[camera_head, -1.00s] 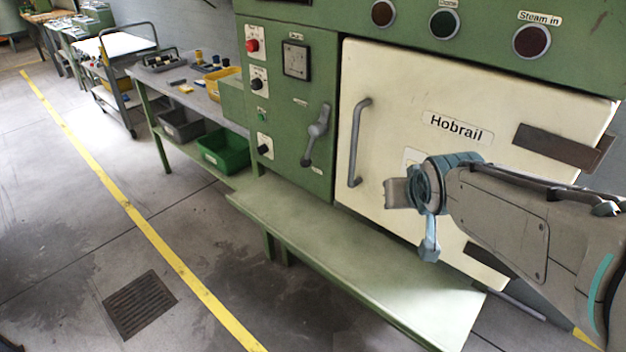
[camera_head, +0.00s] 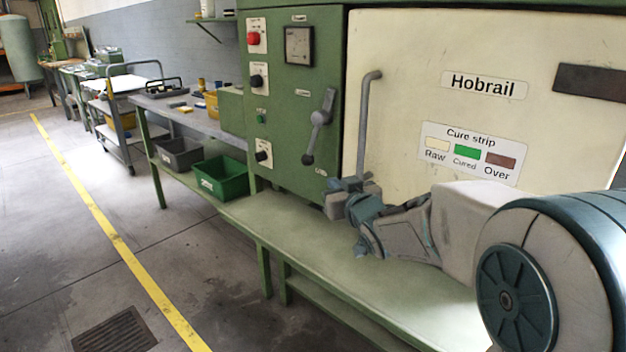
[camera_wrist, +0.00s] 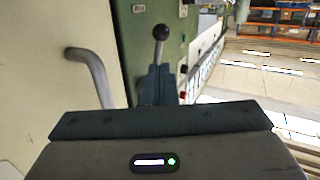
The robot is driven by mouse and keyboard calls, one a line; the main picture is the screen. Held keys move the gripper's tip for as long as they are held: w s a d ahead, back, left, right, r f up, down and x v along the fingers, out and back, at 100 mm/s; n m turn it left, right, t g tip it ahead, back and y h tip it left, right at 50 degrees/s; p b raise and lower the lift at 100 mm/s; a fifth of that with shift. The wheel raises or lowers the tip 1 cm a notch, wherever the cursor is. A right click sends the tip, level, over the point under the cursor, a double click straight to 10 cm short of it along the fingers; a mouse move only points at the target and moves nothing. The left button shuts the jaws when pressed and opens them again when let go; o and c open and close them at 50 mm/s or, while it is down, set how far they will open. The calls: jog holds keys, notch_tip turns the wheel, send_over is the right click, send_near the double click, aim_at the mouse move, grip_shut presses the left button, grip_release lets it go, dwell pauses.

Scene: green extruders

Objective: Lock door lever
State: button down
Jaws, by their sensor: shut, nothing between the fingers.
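The grey door lever (camera_head: 319,125) is on the green panel left of the cream Hobrail door. It slants down and left, with its dark ball knob at the lower end. In the wrist view the lever knob (camera_wrist: 160,32) shows just beyond the fingers. The cream door (camera_head: 405,110) looks closed, with a vertical grey bar handle (camera_head: 365,120). My gripper (camera_head: 338,197) is shut and empty, below and slightly right of the lever in the head view. In the wrist view my fingers (camera_wrist: 159,82) point toward the lever; contact cannot be told.
The green ledge (camera_head: 285,215) runs below the door and panel, under my gripper. The bar handle in the wrist view (camera_wrist: 90,72) stands out left of my fingers. A red button (camera_head: 254,39) and knobs sit left of the lever. A bench with bins (camera_head: 220,178) stands farther left.

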aim_at(310, 162)
jog(key=shift+a, duration=0.1)
jog(key=shift+w, duration=0.1)
jog(key=x, duration=1.3)
jog(key=shift+w+a+b, duration=0.15)
jog(key=shift+w+b, duration=0.25)
jog(key=shift+f+b, duration=0.2)
jog(key=shift+b, duration=0.15)
